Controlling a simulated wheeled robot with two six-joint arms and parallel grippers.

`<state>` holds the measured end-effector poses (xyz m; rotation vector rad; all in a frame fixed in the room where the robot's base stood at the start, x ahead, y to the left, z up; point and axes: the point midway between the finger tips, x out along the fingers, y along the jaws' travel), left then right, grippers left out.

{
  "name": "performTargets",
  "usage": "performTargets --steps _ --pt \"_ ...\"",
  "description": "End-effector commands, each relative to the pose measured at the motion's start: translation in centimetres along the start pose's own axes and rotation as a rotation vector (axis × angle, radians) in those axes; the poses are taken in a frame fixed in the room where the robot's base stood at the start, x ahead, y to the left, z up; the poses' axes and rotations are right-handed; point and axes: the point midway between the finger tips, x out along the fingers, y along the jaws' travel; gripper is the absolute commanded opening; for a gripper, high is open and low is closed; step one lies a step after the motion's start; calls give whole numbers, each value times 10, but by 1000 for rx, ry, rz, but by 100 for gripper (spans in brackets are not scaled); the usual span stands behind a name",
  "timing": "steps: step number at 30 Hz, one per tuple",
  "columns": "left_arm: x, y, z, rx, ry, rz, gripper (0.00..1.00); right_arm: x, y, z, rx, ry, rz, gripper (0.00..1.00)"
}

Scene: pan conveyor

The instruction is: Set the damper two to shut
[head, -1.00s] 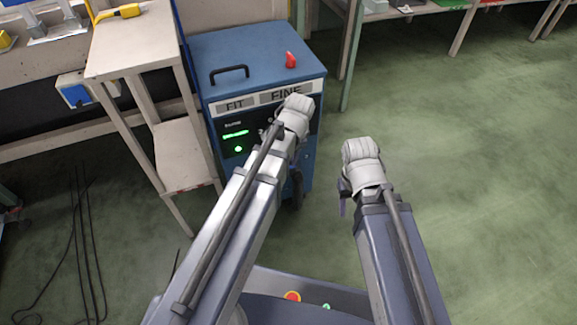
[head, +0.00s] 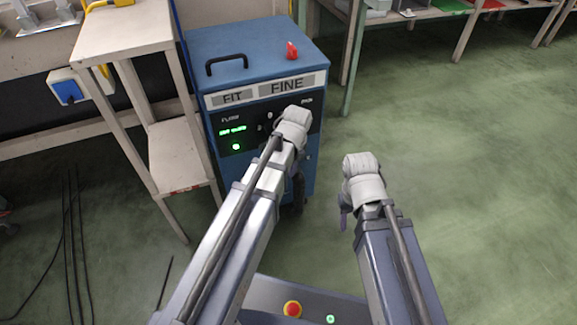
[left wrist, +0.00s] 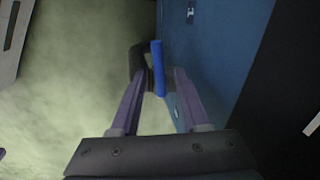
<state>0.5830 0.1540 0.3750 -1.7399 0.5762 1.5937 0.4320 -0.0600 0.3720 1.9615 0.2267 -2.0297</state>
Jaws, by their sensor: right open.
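A blue cabinet (head: 255,62) carries FIT and FINE labels and a black front panel with green lights. In the left wrist view, a blue bar-shaped handle (left wrist: 158,68) lies between the purple fingers of my left gripper (left wrist: 160,76), beside the cabinet's blue side. I cannot tell whether the fingers touch it, or read any damper number. In the head view my left gripper is hidden behind its pale wrist, in front of the panel's right part. My right gripper (head: 343,217) is open over bare floor, right of the cabinet, partly hidden by its wrist.
A red knob (head: 291,50) and black handle (head: 226,65) are on the cabinet top. A pale stand (head: 120,38) is close on its left. Black cables (head: 72,240) lie at the left. A shelf bench (head: 430,14) is at the back. Green floor is free at right.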

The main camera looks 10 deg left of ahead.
Motion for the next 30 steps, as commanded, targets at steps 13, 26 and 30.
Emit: performTargets --steps 13,26,30 --pt "0 0 0 0 0 0 0 0 0 0 0 0 0 50" --pt "0 0 0 0 0 0 0 0 0 0 0 0 0 50" --pt "0 0 0 0 0 0 0 0 0 0 0 0 0 50"
